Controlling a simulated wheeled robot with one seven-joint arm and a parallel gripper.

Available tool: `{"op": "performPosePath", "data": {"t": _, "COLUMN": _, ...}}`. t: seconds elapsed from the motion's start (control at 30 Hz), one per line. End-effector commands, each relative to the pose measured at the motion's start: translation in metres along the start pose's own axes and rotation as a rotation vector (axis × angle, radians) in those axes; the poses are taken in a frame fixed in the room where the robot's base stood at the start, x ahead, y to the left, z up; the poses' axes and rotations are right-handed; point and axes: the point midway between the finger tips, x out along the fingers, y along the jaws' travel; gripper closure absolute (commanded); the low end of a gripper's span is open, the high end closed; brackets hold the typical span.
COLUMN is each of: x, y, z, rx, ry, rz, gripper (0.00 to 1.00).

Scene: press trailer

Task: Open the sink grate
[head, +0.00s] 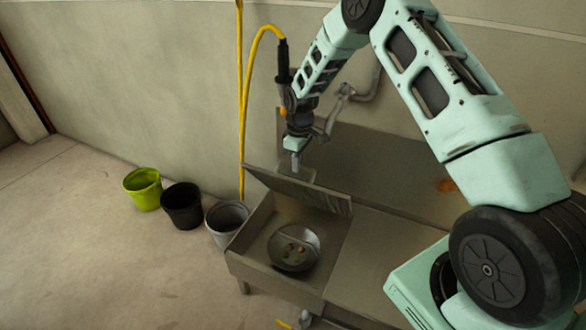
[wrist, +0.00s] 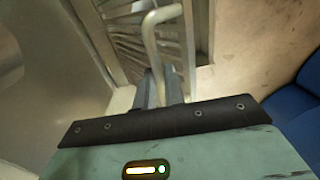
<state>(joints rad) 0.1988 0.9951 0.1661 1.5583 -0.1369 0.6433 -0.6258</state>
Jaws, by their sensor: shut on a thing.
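The sink grate (head: 290,187) is tilted up along the back of the metal sink (head: 262,232), so the basin below is exposed. My gripper (head: 295,162) is above the grate's upper edge. In the wrist view, the gripper (wrist: 162,88) is shut on a bent metal handle (wrist: 152,38), with the slatted grate (wrist: 128,42) behind it. The exact contact is partly hidden by the fingers.
A round pan (head: 293,248) with small items lies in the sink. A flat metal counter (head: 372,262) adjoins it on the right. Green (head: 142,189), black (head: 182,206) and grey (head: 226,220) buckets stand on the floor at left. A faucet (head: 338,100) and yellow hose (head: 243,100) are behind.

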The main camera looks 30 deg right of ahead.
Motion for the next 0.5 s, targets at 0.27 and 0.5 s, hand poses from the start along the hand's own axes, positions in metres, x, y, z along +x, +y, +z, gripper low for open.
{"op": "performPosePath", "data": {"t": 0.27, "x": 0.0054, "y": 0.0066, "z": 0.0072, "rx": 0.009, "ry": -0.011, "rz": 0.0, "gripper": 1.0}}
{"op": "performPosePath", "data": {"t": 0.5, "x": 0.0057, "y": 0.0057, "z": 0.0075, "rx": 0.008, "ry": -0.013, "rz": -0.002, "gripper": 0.73}}
